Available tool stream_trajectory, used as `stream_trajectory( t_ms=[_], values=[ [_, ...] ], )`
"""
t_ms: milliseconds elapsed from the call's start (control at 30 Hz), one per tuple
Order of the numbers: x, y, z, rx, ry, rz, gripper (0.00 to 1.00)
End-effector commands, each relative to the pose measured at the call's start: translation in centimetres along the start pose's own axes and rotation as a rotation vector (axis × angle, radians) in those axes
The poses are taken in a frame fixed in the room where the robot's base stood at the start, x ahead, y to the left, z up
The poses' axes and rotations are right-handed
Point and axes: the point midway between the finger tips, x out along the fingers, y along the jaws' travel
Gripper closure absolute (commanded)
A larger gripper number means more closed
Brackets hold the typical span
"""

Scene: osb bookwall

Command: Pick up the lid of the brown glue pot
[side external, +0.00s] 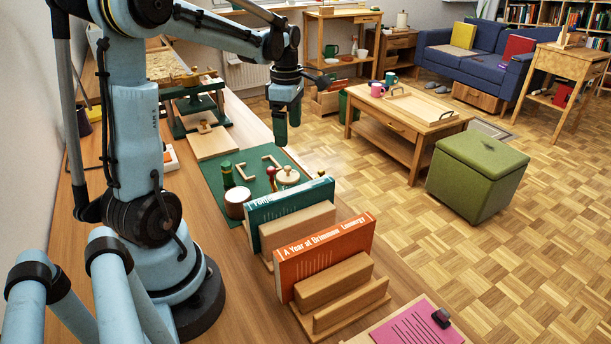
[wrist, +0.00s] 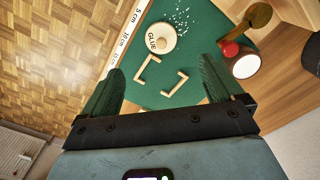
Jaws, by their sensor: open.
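A round cream lid with a small knob and the lettering GLUE beside it (wrist: 160,38) shows at the top middle of the wrist view. In the side view this lidded pot (side external: 287,178) stands on the green mat (side external: 214,178); its body is mostly hidden. A brown pot with a pale top (side external: 237,203) stands to its left, and shows at right in the wrist view (wrist: 246,66). My gripper (side external: 287,124) is open and empty, pointing down above the far part of the mat. Its green fingers are wide apart in the wrist view (wrist: 160,85).
Two pale wooden L-shaped pieces (wrist: 160,78) lie on the mat. Upright teal (side external: 290,212) and orange (side external: 325,255) books stand in front. A ruler strip (wrist: 128,32) edges the mat.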

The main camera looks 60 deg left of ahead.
Motion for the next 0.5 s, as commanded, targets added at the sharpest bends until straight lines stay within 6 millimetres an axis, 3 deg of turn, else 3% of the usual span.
stream_trajectory(
  t_ms=[500],
  values=[
    [6.3, 0.0, -0.1, -0.005, 0.000, -0.001, 0.06]
  ],
)
